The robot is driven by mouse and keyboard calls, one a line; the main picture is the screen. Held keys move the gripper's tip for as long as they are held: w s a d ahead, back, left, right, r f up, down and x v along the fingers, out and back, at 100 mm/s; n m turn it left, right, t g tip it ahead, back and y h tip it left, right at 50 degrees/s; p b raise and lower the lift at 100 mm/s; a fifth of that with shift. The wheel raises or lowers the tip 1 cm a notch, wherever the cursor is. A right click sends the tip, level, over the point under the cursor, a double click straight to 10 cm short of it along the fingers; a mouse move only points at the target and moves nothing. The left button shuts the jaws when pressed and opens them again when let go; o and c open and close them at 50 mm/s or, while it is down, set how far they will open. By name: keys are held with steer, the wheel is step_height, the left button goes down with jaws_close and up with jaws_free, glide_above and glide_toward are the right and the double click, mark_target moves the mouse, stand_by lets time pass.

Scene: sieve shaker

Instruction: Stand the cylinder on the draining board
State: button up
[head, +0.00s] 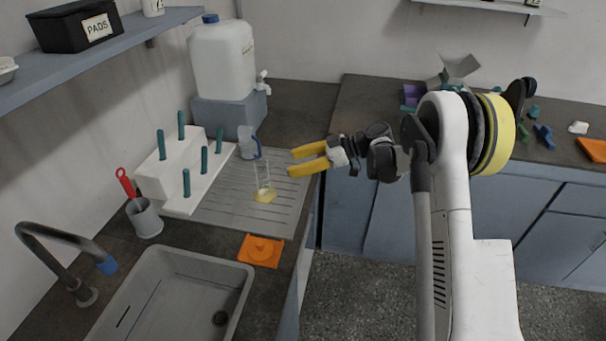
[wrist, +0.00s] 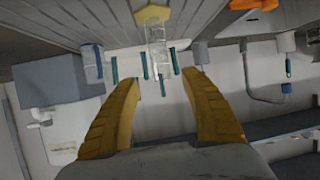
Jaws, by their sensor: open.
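A clear glass cylinder (head: 263,177) with a yellow six-sided foot (head: 265,196) stands upright on the grey ribbed draining board (head: 222,213). The cylinder (wrist: 158,38) also shows in the wrist view, which is upside down, beyond the fingertips and between their lines. My gripper (head: 291,162), with yellow fingers, is open and empty. It is to the right of the cylinder, apart from it, at about the height of its upper part. In the wrist view the open fingers (wrist: 161,77) have a clear gap between them.
A clear jug with a blue handle (head: 248,142) stands behind the cylinder. A white peg rack (head: 160,172) with teal pegs is to the left. An orange item (head: 261,250) lies in front, near the sink (head: 170,295). A white water container (head: 222,60) stands at the back.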

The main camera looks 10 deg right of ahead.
steer(key=s+d+r+m+t+h, duration=0.1)
steer(key=s+d+r+m+h, duration=0.1)
steer(key=s+r+m+h, duration=0.85)
steer(key=s+d+m+t+h, duration=0.1)
steer(key=s+d, duration=0.3)
steer(key=s, duration=0.9)
steer(key=s+d+m+t+h, duration=0.1)
steer(key=s+d+m, duration=0.3)
steer(key=s, duration=0.8)
steer(key=shift+s+d+t, duration=0.35)
steer(key=shift+d+t, duration=0.15)
steer(key=shift+d, duration=0.1)
steer(key=shift+h, duration=0.25)
